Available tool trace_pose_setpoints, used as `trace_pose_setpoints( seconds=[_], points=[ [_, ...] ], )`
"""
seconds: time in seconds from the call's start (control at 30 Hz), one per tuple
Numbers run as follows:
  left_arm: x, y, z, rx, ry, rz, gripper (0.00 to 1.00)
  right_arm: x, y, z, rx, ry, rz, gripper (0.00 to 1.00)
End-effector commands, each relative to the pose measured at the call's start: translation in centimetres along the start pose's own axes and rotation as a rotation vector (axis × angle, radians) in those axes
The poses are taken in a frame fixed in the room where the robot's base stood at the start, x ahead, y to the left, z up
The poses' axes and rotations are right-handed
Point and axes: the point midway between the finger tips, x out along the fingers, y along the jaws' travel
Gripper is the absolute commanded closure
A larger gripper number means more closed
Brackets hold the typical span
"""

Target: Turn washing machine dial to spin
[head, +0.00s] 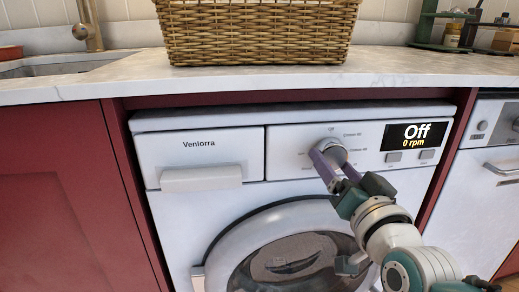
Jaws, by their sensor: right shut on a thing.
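The washing machine (190,228) is white and stands under the counter between red cabinet panels. Its round silver dial (333,147) sits on the control panel, with small labels around it that are mostly too small to read. The black display (411,135) to the right of the dial reads "Off" and "0 rpm". My right gripper (329,153) reaches up from the lower right, and its purple fingers are shut on the dial. The fingers hide part of the dial's lower edge. My left gripper is not in view.
A wicker basket (262,32) stands on the white counter (110,75) above the machine. A sink with a brass tap (90,28) is at the upper left. Another white appliance (492,185) stands at the right. The machine's round door (290,262) is below the dial, partly behind my arm.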

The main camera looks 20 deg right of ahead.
Motion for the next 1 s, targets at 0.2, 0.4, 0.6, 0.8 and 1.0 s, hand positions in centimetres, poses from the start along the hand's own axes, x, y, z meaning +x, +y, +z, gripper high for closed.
trace_pose_setpoints(
  seconds=[0.2,0.4,0.6,0.8,1.0],
  points=[
    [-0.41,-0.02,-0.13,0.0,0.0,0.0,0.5,0.03,-0.17,-0.11,0.203,0.0,-0.001,0.83],
    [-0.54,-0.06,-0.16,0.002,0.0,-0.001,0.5,0.02,-0.24,-0.13,0.393,0.001,-0.001,0.83],
    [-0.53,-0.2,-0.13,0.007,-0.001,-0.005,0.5,0.01,-0.34,-0.12,0.583,0.0,-0.001,0.83],
    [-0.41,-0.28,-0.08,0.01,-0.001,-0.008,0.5,0.0,-0.38,-0.17,0.766,0.0,-0.001,0.83],
    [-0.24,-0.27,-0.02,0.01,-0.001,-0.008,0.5,0.0,-0.44,-0.22,0.923,0.0,-0.001,0.83]
  ],
)
